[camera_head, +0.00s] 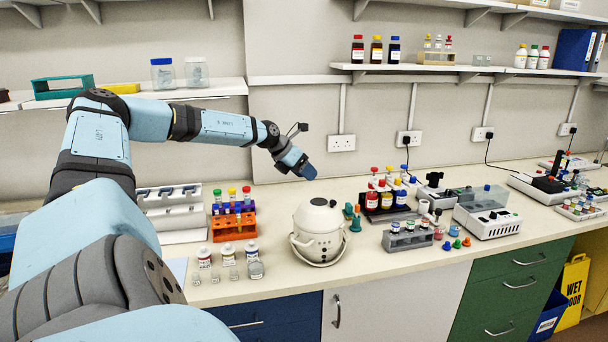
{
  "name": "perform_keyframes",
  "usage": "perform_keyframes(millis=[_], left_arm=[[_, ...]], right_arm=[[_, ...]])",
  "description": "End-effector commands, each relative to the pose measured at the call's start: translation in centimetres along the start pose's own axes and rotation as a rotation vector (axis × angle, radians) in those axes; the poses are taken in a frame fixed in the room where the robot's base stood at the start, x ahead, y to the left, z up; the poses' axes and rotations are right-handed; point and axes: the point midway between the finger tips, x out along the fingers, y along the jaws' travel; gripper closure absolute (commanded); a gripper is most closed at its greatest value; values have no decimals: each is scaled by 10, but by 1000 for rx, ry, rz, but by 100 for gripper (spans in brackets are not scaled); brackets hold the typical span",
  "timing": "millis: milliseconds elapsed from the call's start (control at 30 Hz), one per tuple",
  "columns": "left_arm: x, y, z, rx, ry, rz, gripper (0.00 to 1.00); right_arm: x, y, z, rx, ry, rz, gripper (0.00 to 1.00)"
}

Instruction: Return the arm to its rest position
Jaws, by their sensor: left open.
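My left arm (206,126) comes in from the left, reaches up over the bench and bends down at its far end. My left gripper (309,172) is at its end, in the air above the round white pot-like device (318,222). From this view it looks clear of the device and of the bench things. I see nothing held in it. The fingers are small and partly hidden by the wrist, and the gap between them is hard to make out. My right gripper is not in view.
A wall shelf (430,70) with bottles runs above. The bench front is partly clear.

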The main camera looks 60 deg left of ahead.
Motion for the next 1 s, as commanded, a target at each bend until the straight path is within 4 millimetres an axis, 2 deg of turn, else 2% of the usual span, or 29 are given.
perform_keyframes(millis=[700, 767, 867, 967, 1000], left_arm=[[1, -2, -1, -4, 0, -6, 50], [11, -8, -5, -17, -1, -24, 50], [46, -29, -20, -69, -6, -89, 50], [97, -66, -47, -172, -15, -190, 50], [119, -84, -60, -225, -18, -235, 50]], right_arm=[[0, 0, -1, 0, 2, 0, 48], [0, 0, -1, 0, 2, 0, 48], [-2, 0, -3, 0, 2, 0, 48], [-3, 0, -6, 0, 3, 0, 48], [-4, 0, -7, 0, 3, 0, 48]])
